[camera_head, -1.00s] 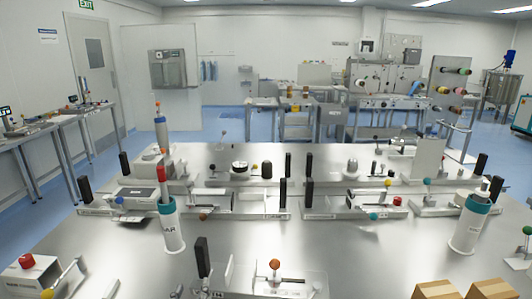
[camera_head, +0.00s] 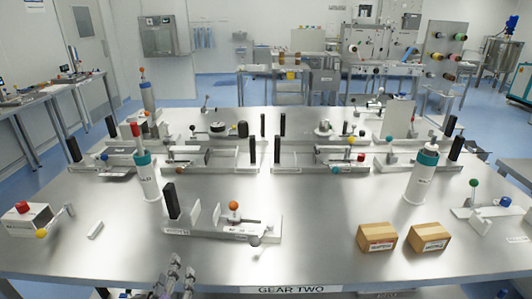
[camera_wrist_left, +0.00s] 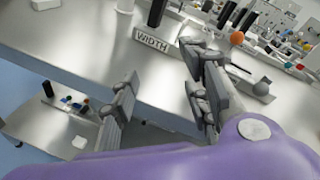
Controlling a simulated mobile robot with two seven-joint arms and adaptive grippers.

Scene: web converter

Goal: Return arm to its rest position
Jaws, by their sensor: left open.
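My left gripper (camera_head: 176,277) shows at the bottom edge of the head view, in front of the table's near edge. In the left wrist view my left gripper (camera_wrist_left: 163,95) has its grey fingers spread apart with nothing between them. The fixture with the orange ball knob (camera_head: 233,206) stands on the table beyond it. Its "WIDTH" label (camera_wrist_left: 151,41) shows past the fingers in the left wrist view. The rest of my left arm is mostly hidden in the head view. My right gripper is not in view.
The steel table (camera_head: 305,240) carries several fixtures with black posts. Two cardboard boxes (camera_head: 376,236) sit at the right front. White canisters (camera_head: 147,180) stand at left and right. A lower shelf (camera_wrist_left: 45,130) shows below the table edge.

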